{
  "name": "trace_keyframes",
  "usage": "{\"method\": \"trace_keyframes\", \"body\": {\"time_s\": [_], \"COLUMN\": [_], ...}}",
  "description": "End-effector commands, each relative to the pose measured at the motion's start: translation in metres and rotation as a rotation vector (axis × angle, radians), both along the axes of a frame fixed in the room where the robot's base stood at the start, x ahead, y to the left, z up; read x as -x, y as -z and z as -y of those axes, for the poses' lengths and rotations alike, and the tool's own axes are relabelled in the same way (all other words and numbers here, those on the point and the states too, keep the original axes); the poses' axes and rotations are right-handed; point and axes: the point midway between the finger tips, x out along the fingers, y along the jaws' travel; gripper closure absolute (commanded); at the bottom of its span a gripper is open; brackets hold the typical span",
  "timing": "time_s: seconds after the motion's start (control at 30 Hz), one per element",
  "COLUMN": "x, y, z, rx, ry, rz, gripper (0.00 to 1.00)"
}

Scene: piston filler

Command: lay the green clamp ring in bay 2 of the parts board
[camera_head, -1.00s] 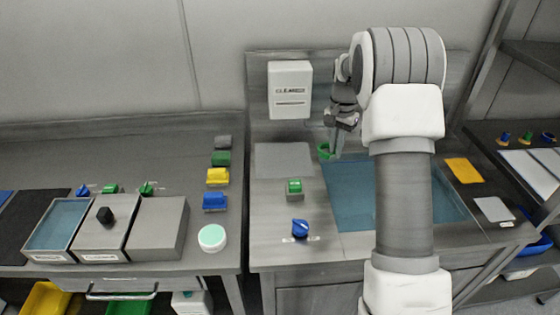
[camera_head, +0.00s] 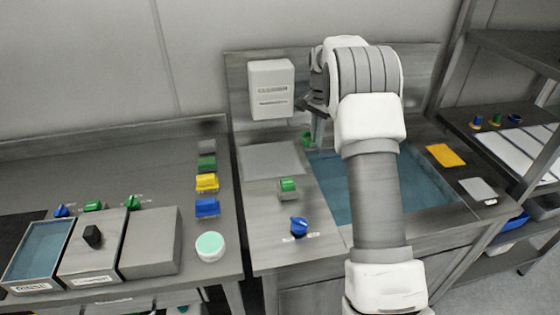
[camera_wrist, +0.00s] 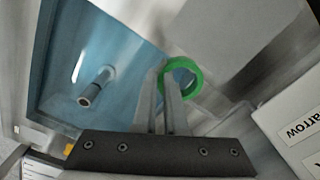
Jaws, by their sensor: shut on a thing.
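The green clamp ring (camera_head: 306,138) is in my gripper (camera_head: 317,134), near the back left corner of the blue basin. In the wrist view the ring (camera_wrist: 198,82) sits at the tips of my gripper's fingers (camera_wrist: 163,78), which are close together on its left side. The ring's open middle faces the wrist camera. It appears held above the surface, though its height is hard to judge. I cannot pick out the parts board or a bay 2 label for certain.
The blue basin (camera_head: 420,182) lies below, partly behind my arm. A labelled white box (camera_head: 271,88) hangs on the back panel. A grey plate (camera_head: 272,160), a green-topped block (camera_head: 288,189) and a blue knob (camera_head: 299,227) are left of the basin. A shelf rack (camera_head: 515,150) stands at right.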

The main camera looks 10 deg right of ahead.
Motion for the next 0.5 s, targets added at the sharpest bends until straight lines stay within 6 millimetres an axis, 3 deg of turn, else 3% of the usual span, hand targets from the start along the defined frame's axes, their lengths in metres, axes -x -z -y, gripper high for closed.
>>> {"method": "trace_keyframes", "body": {"time_s": [0.1, 0.3, 0.5], "x": [-0.007, -0.017, -0.021], "y": [0.020, 0.043, 0.053], "z": [-0.030, -0.069, -0.084], "rx": [0.000, -0.001, -0.001], "ry": [-0.006, -0.005, -0.002], "rz": [-0.002, -0.001, 0.000], "gripper": [1.00, 1.00, 1.00]}}
